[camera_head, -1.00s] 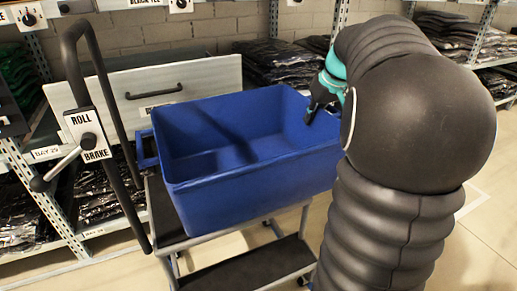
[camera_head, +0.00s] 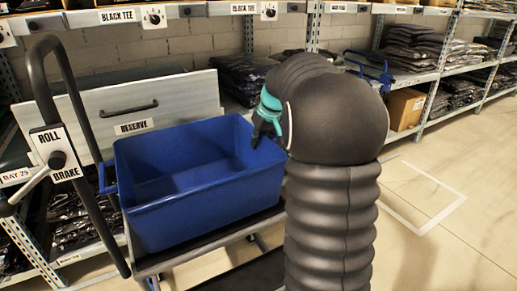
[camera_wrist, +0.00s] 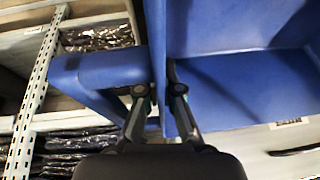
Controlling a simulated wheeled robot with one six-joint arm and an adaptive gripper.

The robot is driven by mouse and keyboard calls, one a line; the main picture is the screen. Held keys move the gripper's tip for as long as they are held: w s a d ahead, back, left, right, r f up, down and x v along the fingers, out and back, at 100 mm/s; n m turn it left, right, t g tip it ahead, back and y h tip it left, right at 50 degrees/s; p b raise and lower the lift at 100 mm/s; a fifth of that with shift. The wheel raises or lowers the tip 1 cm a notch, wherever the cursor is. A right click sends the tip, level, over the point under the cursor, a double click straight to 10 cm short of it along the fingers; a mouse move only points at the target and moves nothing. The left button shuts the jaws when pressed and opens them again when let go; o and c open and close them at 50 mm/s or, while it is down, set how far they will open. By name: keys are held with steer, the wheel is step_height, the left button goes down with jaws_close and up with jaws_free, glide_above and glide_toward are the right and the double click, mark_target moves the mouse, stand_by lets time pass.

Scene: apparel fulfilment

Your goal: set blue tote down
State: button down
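The blue tote (camera_head: 200,200) is open-topped, looks empty, and stands upright at the top deck (camera_head: 215,236) of the cart. Whether its base fully rests on the deck is hard to tell. My gripper (camera_head: 262,138) is at the tote's right rim in the head view. In the wrist view, my gripper's fingers (camera_wrist: 157,92) lie on both sides of the blue tote wall (camera_wrist: 157,45) and appear closed on it. A blue handle or lip (camera_wrist: 90,75) sticks out beside the left finger.
The cart has a dark upright handle (camera_head: 85,140) with a ROLL/BRAKE lever sign (camera_head: 55,152). Behind it is a RESERVE drawer front (camera_head: 185,95). Shelves hold dark bagged garments (camera_head: 415,45), a cardboard box (camera_head: 405,108) and a blue frame-like item (camera_head: 370,70). Floor at right is clear, with a white outline (camera_head: 440,218).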

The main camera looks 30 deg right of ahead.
steer(key=shift+f, duration=1.1)
steer(key=shift+f+b, duration=0.2)
steer(key=shift+b, duration=0.1)
steer(key=c, duration=1.3)
jaws_free()
